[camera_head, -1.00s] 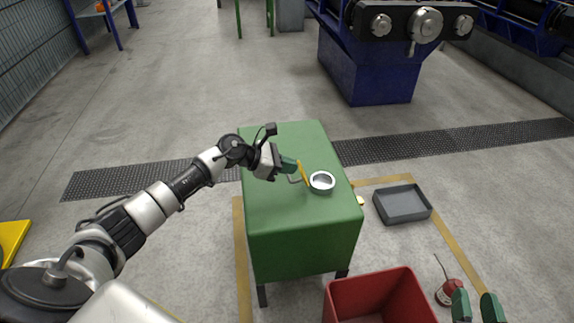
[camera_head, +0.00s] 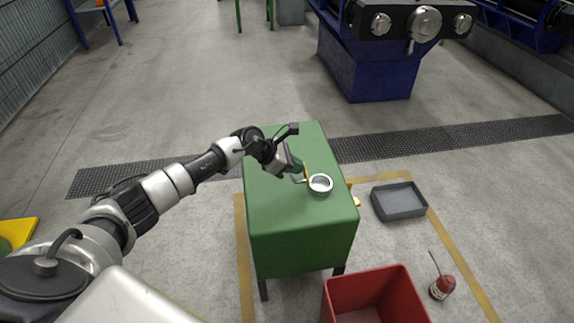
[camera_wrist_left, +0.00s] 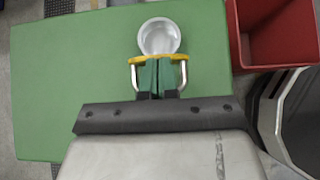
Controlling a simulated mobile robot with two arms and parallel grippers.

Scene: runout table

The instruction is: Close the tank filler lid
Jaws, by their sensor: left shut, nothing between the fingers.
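The green tank (camera_head: 295,212) stands on short legs in the middle of the head view. Its round silver filler neck (camera_head: 320,184) is uncovered on top; it also shows in the left wrist view (camera_wrist_left: 159,37). The yellow lid (camera_head: 307,172) stands up edge-on beside the neck, and in the left wrist view it is a yellow bar (camera_wrist_left: 136,60) with a silver bracket (camera_wrist_left: 134,78) at each end. My left gripper (camera_head: 300,169) is shut and empty, its green fingertips (camera_wrist_left: 158,66) between the brackets, behind the lid. I cannot tell whether they touch it. My right gripper is not in view.
A red bin (camera_head: 372,292) stands in front of the tank at the right. A grey tray (camera_head: 399,201) and a red oil can (camera_head: 441,287) are on the floor to the right. Blue machinery (camera_head: 367,62) stands behind. The tank top is otherwise clear.

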